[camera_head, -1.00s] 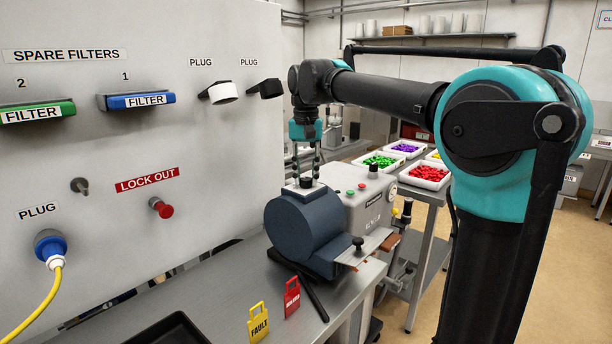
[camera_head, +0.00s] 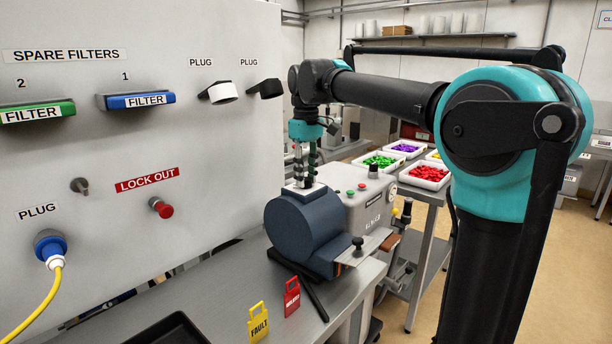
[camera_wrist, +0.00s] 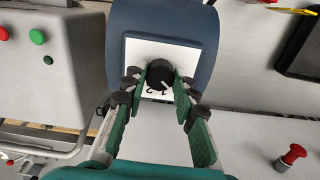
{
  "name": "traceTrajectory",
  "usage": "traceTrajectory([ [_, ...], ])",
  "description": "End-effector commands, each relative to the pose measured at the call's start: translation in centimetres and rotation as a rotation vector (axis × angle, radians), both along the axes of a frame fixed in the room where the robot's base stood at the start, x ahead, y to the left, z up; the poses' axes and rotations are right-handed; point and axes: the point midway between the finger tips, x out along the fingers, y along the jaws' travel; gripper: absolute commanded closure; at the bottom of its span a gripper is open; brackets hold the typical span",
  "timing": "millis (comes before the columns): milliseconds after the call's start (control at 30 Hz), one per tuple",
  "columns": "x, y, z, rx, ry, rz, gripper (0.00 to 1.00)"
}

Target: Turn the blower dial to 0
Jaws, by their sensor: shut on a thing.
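The blower dial (camera_wrist: 160,72) is a round black knob with a white mark on a white plate (camera_wrist: 190,55). The plate is on top of the dark blue blower housing (camera_head: 305,232). In the wrist view, the white mark points down and slightly right, and some digits show below the knob; the 0 cannot be made out. My gripper (camera_wrist: 161,82) is shut on the dial, with one green-padded finger at each side of it. In the head view, my gripper (camera_head: 302,180) points straight down onto the plate, and its fingers hide most of the dial.
A grey machine box (camera_head: 368,205) with green and red buttons stands beside the blower. A panel (camera_head: 150,120) with plugs, filters and a red lock-out knob (camera_head: 161,208) rises at left. Yellow (camera_head: 258,322) and red (camera_head: 292,297) tags are in front on the bench.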

Motion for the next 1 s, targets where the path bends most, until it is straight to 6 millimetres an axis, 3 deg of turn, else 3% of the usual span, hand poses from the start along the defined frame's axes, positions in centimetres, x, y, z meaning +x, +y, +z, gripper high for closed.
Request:
traceTrajectory([
  [400, 0.05, 0.01, 0.03, 0.0, -0.001, 0.163, 1.0],
  [900, 0.04, 0.0, 0.03, 0.0, -0.001, 0.18, 1.0],
  [933, 0.04, 0.0, 0.03, 0.0, -0.001, 0.18, 0.7],
  [1000, 0.04, 0.0, 0.03, 0.0, -0.001, 0.18, 0.61],
])
